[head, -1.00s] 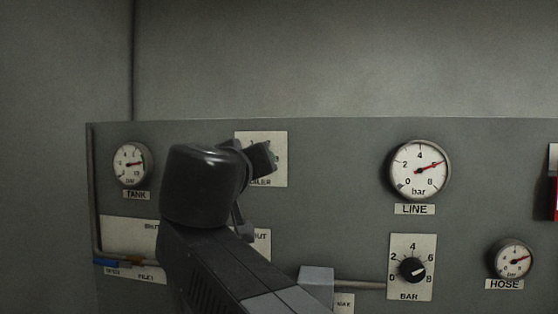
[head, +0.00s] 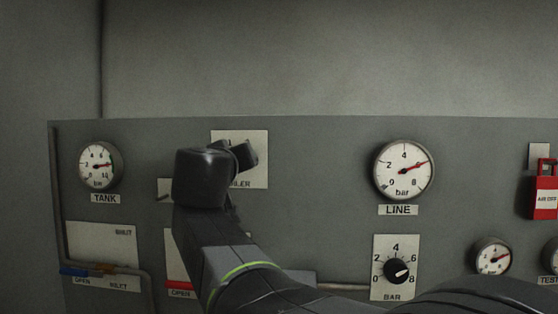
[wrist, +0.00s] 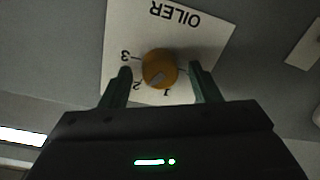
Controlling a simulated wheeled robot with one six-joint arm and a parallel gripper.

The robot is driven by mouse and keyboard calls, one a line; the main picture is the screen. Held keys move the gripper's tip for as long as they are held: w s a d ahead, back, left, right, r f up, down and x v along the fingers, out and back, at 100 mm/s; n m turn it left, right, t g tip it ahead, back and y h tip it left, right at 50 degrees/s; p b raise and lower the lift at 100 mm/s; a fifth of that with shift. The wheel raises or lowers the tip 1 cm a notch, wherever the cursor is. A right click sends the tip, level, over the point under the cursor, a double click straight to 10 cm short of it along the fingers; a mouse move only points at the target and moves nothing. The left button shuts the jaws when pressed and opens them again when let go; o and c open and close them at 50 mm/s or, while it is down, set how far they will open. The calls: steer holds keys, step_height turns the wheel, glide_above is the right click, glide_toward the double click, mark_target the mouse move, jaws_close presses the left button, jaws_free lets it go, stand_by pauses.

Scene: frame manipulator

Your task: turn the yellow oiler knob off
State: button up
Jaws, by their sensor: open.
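The yellow oiler knob (wrist: 162,66) shows in the wrist view on a white OILER plate (wrist: 193,45), which appears upside down with 1, 2 and 3 around the knob. A grey pointer mark on the knob faces lower left, roughly toward the 2. My gripper (wrist: 160,69) is open, with one green finger on each side of the knob. Gaps show between the fingers and the knob. In the head view my gripper (head: 245,155) is in front of the OILER plate (head: 259,172) and hides the knob.
The TANK gauge (head: 98,165) and blue valve handle (head: 74,272) are to the left. The panel above the plate is bare.

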steer(key=c, duration=1)
steer(key=shift+a+f+n+h+p, duration=0.15)
steer(key=shift+n+p, duration=0.55)
steer(key=shift+n, duration=3.15)
steer(key=shift+d+r+n+h+p, duration=0.15)
steer(key=shift+n+p, duration=0.5)
steer(key=shift+n, duration=3.25)
steer(key=shift+a+f+n+h+p, duration=0.15)
steer(key=shift+n+p, duration=0.55)
steer(key=shift+n, duration=3.15)
